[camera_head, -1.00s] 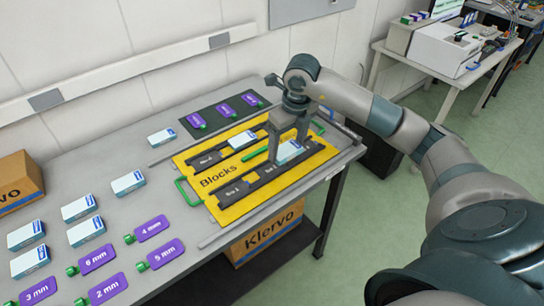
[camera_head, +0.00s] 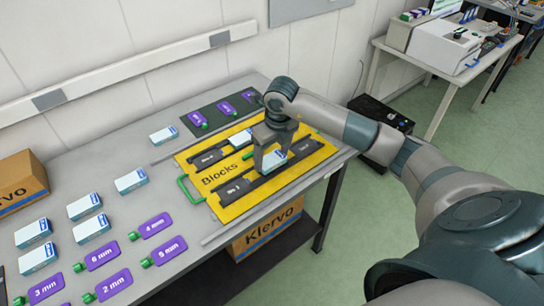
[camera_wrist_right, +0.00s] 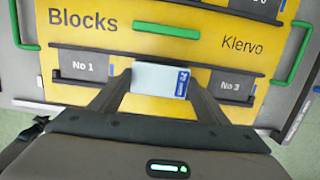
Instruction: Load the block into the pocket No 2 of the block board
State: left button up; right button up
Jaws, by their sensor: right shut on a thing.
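The yellow block board (camera_head: 226,214) lies on the bench, with dark rows of pockets. My right gripper (camera_head: 271,160) is shut on a white block with a blue label (camera_head: 274,158), over the board's near row. In the right wrist view the held block (camera_wrist_right: 155,80) sits between the finger tips, between the No 1 plate (camera_wrist_right: 83,66) and the No 3 plate (camera_wrist_right: 231,86). It covers the No 2 place; I cannot tell whether it touches the pocket floor. My left gripper is not in view.
Another white block (camera_head: 241,138) sits in the far row. Loose white blocks (camera_head: 84,206) and purple tags (camera_head: 155,225) lie on the bench at left. A dark mat (camera_head: 215,112) with purple tags is behind the board. Green handles (camera_head: 184,190) stand at the board's sides.

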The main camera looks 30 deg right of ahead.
jog(key=shift+f, duration=0.65)
jog(key=shift+f, duration=0.2)
jog(key=o, duration=1.1)
jog(key=shift+r, duration=0.1)
